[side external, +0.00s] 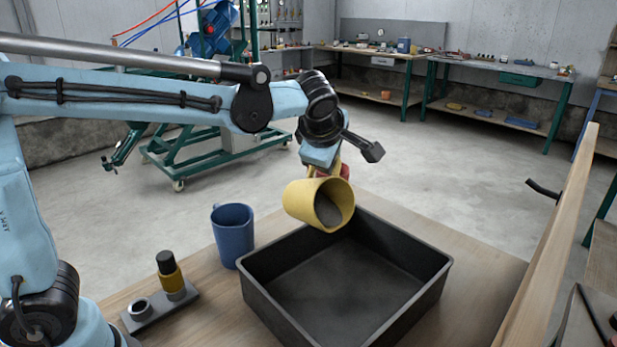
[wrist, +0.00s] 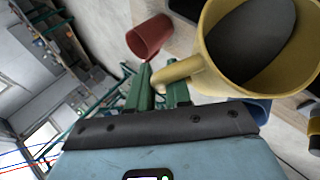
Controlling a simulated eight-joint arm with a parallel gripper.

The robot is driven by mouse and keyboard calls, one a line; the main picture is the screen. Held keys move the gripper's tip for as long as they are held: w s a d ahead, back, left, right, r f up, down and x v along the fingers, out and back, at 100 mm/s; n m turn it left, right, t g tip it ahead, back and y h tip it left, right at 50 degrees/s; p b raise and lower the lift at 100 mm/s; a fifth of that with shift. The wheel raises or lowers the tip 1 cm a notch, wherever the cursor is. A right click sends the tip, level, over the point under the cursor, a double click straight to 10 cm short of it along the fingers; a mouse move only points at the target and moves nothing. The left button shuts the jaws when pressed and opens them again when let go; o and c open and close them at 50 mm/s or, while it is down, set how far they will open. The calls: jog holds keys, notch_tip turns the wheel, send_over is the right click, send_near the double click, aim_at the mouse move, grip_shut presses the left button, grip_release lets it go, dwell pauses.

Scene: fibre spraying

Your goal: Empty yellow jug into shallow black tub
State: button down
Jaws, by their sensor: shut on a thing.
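The yellow jug (side external: 306,202) is held in the air over the back left part of the shallow black tub (side external: 402,315). It is tilted, with its mouth turned toward the right and the camera. Dark grey contents show inside the jug in the wrist view (wrist: 222,78). No stream shows leaving the mouth, and the tub's visible floor looks bare. My gripper (wrist: 163,88) is shut on the jug's handle; its green fingers show in the wrist view. In the side view the fingers are mostly hidden behind the jug.
A blue jug (side external: 232,236) stands left of the tub. A grey holder (side external: 150,312) with a yellow and black cylinder (side external: 170,275) is at the front left. A red cup (wrist: 149,37) shows in the wrist view. A wooden board (side external: 555,235) rises at the right.

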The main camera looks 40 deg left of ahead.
aim_at(349, 187)
jog(key=shift+d+f+m+y+p, duration=0.3)
jog(key=shift+d+f+y+p, duration=0.2)
jog(key=shift+f, duration=0.1)
dwell(0.3)
jog(key=shift+s+d+f+m+t+y+p, duration=0.15)
jog(key=shift+d+y+p, duration=0.25)
jog(key=shift+d, duration=0.25)
jog(key=shift+s+d+f+m+t+y+p, duration=0.15)
jog(key=shift+d+y+p, duration=0.15)
jog(key=shift+d+p, duration=0.25)
jog(key=shift+s+d+r+m+t+y+p, duration=0.1)
jog(key=shift+d+r+m+t+y+p, duration=0.25)
jog(key=shift+d+y+p, duration=0.45)
dwell(0.6)
jog(key=shift+d+r+y, duration=0.2)
jog(key=shift+d+y, duration=0.1)
jog(key=shift+d, duration=0.05)
dwell(0.3)
